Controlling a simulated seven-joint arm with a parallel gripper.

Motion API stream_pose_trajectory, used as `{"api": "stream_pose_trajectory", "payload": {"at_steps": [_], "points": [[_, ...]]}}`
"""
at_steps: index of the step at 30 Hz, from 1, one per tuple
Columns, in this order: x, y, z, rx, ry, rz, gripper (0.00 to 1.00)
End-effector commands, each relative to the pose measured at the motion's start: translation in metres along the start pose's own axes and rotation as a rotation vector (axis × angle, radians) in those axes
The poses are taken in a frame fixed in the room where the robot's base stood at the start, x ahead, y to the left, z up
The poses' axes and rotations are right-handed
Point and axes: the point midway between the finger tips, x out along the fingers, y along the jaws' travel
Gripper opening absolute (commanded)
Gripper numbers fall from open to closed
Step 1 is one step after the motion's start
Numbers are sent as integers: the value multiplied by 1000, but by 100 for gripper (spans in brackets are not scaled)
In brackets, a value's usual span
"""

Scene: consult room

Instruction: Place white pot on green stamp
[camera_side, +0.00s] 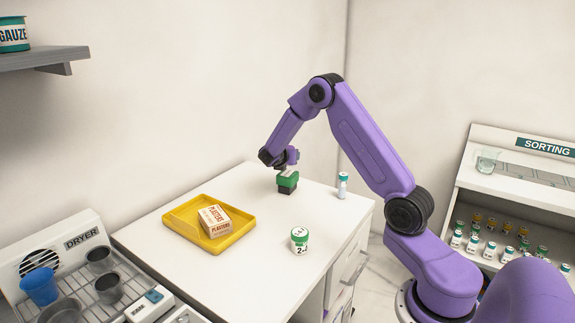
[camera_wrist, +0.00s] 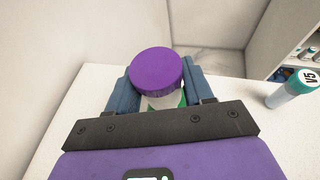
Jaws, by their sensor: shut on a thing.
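The white pot has a purple lid (camera_wrist: 160,70) and a pale body, and it shows upright in the wrist view. My gripper (camera_wrist: 160,82) is shut on it, with one blue finger on each side. The green stamp (camera_side: 288,180) has a dark base and stands near the back of the white table in the side view. My gripper (camera_side: 287,164) is right over the stamp there. Some green shows just below the pot in the wrist view (camera_wrist: 183,100). I cannot tell whether the pot touches the stamp.
A green-and-white jar (camera_side: 299,240) stands nearer the front. A yellow tray (camera_side: 180,228) holds a plasters box (camera_side: 214,220). The table (camera_side: 255,262) is bare between them. A dryer rack (camera_side: 75,292) is at left.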

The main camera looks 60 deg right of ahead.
Motion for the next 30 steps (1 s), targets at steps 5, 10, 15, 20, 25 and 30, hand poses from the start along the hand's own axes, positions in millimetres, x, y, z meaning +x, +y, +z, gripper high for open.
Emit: {"api": "stream_pose_trajectory", "payload": {"at_steps": [5,10,15,20,25,30], "points": [[11,1,-22,-3,2,-1,22],[15,1,-30,1,0,-1,22],[14,1,-30,1,0,0,22],[15,1,-33,-1,1,-1,22],[15,1,-33,0,1,0,77],[15,1,-33,0,1,0,77]]}}
